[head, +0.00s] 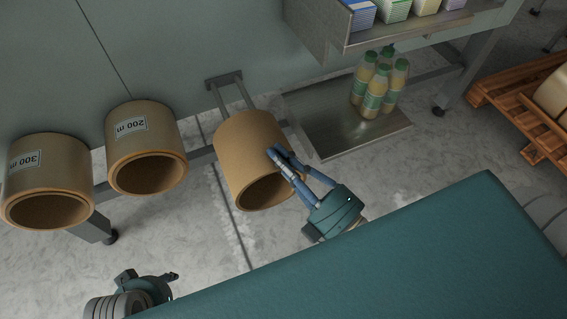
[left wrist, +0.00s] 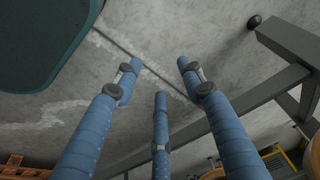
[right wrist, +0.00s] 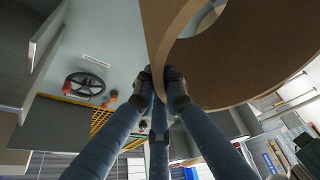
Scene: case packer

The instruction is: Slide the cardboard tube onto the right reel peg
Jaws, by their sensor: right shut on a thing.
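The plain brown cardboard tube (head: 235,145) is near the middle of the head view, its open end facing me. My right gripper (head: 281,158) is shut on the tube's wall at its right side. In the right wrist view the fingertips (right wrist: 163,82) pinch the wall of the tube (right wrist: 255,75). The right reel peg (head: 224,79), a dark bracket with two metal bars, is just behind the tube. The bars run to the tube's far end; I cannot tell how far they reach inside. My left gripper (head: 172,277) is low in the head view, open and empty in the left wrist view (left wrist: 155,80).
Two labelled rolls, 200 m (head: 150,165) and 300 m (head: 50,190), hang to the left. A metal tray (head: 330,135) with several bottles (head: 372,85) is at right, below a shelf (head: 375,40) of cartons. A teal surface (head: 400,260) fills the lower right.

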